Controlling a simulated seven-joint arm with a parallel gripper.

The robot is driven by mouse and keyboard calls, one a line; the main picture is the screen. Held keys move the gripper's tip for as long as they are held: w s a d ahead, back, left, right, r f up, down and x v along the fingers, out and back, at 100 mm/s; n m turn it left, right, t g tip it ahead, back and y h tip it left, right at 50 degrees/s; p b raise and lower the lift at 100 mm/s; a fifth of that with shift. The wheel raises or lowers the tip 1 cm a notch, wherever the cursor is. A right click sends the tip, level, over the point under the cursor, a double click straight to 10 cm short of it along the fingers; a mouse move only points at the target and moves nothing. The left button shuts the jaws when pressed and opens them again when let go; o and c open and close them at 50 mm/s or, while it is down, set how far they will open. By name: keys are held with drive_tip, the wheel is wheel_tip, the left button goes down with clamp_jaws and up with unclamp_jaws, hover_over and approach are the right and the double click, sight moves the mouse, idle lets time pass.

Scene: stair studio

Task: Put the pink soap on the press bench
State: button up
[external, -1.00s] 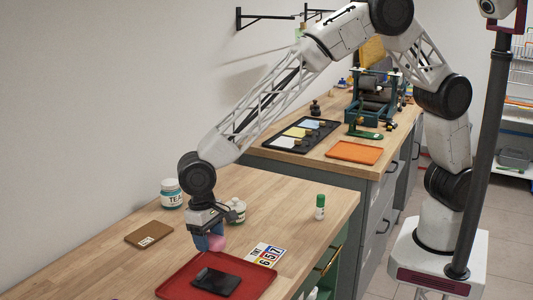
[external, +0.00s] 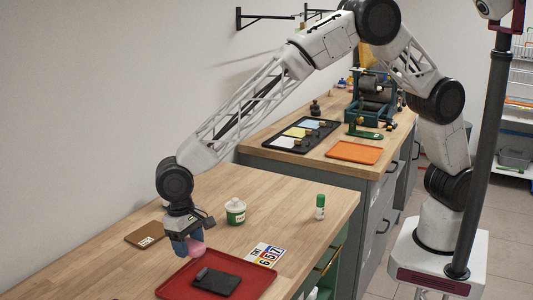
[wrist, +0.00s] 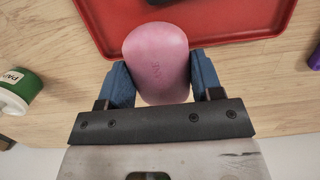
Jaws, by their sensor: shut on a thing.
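The pink soap (external: 196,247) is a rounded bar between the blue fingertips of my gripper (external: 188,246). In the wrist view the soap (wrist: 157,62) sits between both fingers (wrist: 160,84), its far end overlapping the near rim of the red tray (wrist: 240,38). In the external view my gripper is at the back left edge of the red tray (external: 258,278) on the near wooden bench; the soap's height above it is hard to tell. The press bench (external: 285,155) is the farther wooden worktop, with a teal press (external: 372,97) on it.
A dark flat object (external: 222,284) lies on the red tray. A brown card (external: 145,235), a jar (external: 235,211), a green-capped stick (external: 320,206) and a number card (external: 265,254) are nearby. On the press bench are an orange tray (external: 355,152) and a black tray (external: 325,126).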

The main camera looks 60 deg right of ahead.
hover_over(153, 273)
drive_tip(key=shift+w+f, duration=0.15)
drive_tip(key=shift+f, duration=0.35)
idle(0.4)
drive_tip(key=shift+f, duration=1.75)
drive_tip(key=o, duration=0.9)
drive_tip(key=shift+f, duration=0.15)
drive_tip(key=shift+o, duration=0.2)
wheel_tip(153, 273, up, 12)
drive_tip(key=w, duration=0.1)
drive_tip(key=shift+w, duration=0.4)
